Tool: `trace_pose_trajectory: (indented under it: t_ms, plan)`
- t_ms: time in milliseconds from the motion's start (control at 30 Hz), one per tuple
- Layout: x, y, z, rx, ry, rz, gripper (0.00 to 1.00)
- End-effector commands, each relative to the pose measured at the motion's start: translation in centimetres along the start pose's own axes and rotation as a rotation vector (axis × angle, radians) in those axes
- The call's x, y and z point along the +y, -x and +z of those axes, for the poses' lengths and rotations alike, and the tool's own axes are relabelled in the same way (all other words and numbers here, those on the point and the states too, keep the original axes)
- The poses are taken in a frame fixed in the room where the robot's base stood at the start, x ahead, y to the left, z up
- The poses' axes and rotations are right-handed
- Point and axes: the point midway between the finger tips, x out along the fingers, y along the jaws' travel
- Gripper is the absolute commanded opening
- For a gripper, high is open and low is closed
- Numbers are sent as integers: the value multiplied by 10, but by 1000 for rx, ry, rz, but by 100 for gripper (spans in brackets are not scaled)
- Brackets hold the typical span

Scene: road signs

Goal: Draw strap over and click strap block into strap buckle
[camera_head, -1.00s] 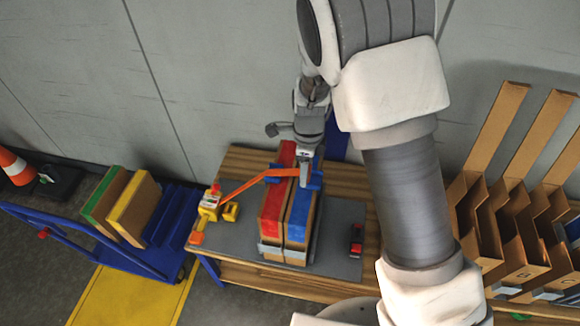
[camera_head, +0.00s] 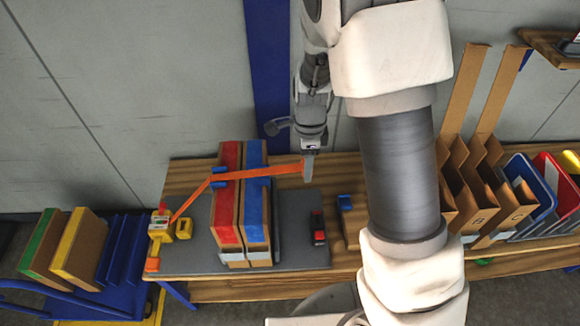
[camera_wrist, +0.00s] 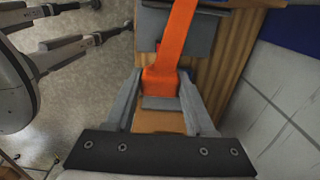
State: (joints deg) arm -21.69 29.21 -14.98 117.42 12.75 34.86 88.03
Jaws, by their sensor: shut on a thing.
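My gripper (camera_head: 308,166) is shut on the orange strap block (camera_wrist: 158,86) at the end of the orange strap (camera_head: 262,171). The strap runs from the yellow strap device (camera_head: 162,229) at the left, over the tops of the red and blue panels, to my gripper. The panels, one with a red face (camera_head: 228,195) and one with a blue face (camera_head: 254,195), stand upright side by side on the grey board (camera_head: 290,222). My gripper is above the board, right of the panels. The strap buckle, a small black and red block (camera_head: 318,228), sits on the board's right part, below and apart from my gripper.
Cardboard sorting racks (camera_head: 480,185) stand farther right. A blue cart (camera_head: 125,260) with green and yellow panels is at the left. The board between panels and buckle looks clear.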

Motion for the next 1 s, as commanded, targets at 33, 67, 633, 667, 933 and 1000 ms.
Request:
trace_pose_trajectory:
  t_ms: [33, 67, 633, 667, 933, 1000]
  plan:
    - [0, -2, -9, 0, -4, 0, 19]
    - [0, -3, -13, 0, -4, 0, 19]
    - [-6, -32, -67, 0, 0, 1, 19]
    - [-7, -36, -67, 1, 0, 1, 19]
    - [-17, -73, -67, 0, 0, 0, 19]
    - [-20, -82, -67, 0, -1, 0, 19]
